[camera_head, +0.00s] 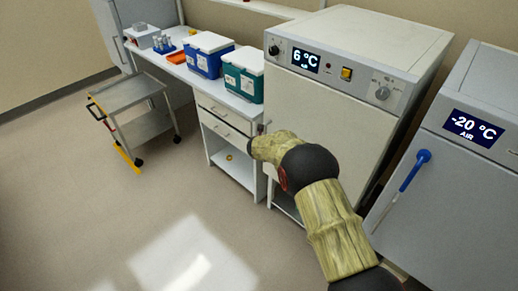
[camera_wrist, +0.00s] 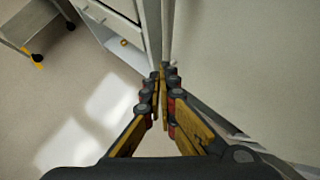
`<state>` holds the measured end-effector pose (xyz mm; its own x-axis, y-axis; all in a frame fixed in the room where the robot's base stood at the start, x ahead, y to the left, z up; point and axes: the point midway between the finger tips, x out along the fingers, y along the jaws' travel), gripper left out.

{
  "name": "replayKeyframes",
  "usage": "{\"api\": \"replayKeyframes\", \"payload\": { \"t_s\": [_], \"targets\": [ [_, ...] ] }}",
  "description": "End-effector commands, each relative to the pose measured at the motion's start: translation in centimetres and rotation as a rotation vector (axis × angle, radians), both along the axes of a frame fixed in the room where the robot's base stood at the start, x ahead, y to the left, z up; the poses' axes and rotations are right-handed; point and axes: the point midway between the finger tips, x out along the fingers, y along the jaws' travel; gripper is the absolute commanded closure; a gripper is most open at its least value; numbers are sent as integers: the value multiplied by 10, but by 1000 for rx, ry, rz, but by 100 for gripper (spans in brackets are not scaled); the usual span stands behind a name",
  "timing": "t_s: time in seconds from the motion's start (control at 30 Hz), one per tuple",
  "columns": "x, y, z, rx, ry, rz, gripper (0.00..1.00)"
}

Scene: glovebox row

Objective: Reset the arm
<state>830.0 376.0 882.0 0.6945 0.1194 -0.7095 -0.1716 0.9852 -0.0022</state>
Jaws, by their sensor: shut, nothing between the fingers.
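My gripper (camera_wrist: 160,95) shows in the wrist view with its two fingers together and nothing between them. It points down toward the floor and the lower front of the white cabinet. In the head view my arm reaches forward from the lower right, bent in the middle, and its far end is in front of the white drawer unit (camera_head: 228,122). The fingers are hidden or too small to make out there. Whether the gripper touches the cabinet cannot be told.
A grey cart (camera_head: 130,93) stands left. A blue box (camera_head: 207,60) and a green box (camera_head: 243,80) sit on the bench. Floor is clear at lower left.

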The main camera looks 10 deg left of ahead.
Motion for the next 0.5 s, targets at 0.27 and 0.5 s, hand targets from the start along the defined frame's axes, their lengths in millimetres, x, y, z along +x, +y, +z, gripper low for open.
{"api": "replayKeyframes", "payload": {
  "t_s": [0.27, 0.5],
  "targets": [
    [-24, -1, 25, 1, -1, -1, 100],
    [-31, -2, 31, 0, 0, 0, 100]
  ]
}}
